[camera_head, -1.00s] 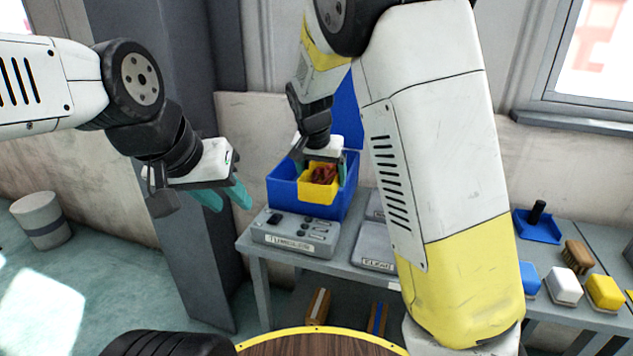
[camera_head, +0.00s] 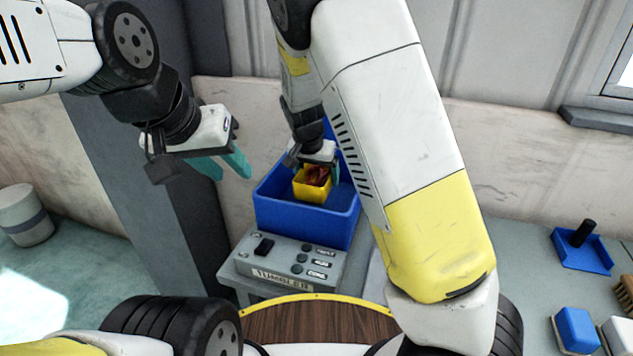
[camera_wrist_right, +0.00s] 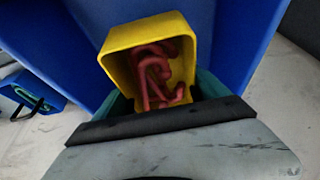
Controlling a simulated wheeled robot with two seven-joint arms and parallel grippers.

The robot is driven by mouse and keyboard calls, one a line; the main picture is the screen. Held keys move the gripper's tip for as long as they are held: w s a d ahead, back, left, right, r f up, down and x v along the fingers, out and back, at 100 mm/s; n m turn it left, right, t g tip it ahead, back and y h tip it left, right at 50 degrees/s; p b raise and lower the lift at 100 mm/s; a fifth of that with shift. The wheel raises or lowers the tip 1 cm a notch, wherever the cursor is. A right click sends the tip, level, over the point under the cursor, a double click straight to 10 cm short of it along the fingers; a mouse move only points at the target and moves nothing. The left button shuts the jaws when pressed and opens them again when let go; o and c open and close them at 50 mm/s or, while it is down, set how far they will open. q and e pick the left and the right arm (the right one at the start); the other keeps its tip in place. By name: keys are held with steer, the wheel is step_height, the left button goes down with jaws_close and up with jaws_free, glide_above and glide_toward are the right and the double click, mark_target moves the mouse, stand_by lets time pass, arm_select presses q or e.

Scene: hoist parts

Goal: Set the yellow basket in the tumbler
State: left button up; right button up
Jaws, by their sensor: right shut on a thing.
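The yellow basket (camera_head: 312,190) holds dark red parts; in the right wrist view the basket (camera_wrist_right: 120,62) shows red hook-like pieces (camera_wrist_right: 158,75) inside. My right gripper (camera_head: 318,172) is shut on the basket, its teal fingers at the basket's sides. The tumbler is a blue open-topped box (camera_head: 300,225) on the bench behind a grey control panel (camera_head: 285,263) labelled TUMBLER. The basket is over the tumbler's opening, within its rim in the head view; whether it touches the floor I cannot tell. My left gripper (camera_head: 222,168) is open and empty, left of the tumbler.
A grey pillar (camera_head: 160,190) stands left of the bench. A bin (camera_head: 25,215) stands on the floor far left.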

mark_target(314, 180)
steer(key=shift+f, duration=3.3)
steer(key=shift+f, duration=0.1)
steer(key=o, duration=2)
steer(key=shift+f, duration=0.1)
steer(key=shift+c, duration=0.2)
steer(key=v, duration=1.2)
steer(key=shift+s, duration=0.1)
steer(key=s+d+r+n+t+y, duration=0.1)
steer(key=s+d+r+n, duration=0.1)
steer(key=s+d+r, duration=0.5)
steer(key=s+d+r+n+t+y, duration=0.1)
steer(key=s+d+r+n+y, duration=0.1)
steer(key=s+d+r, duration=0.6)
steer(key=s, duration=0.7)
steer(key=shift+d+y, duration=0.3)
steer(key=shift+s+r, duration=0.1)
steer(key=shift+r, duration=0.05)
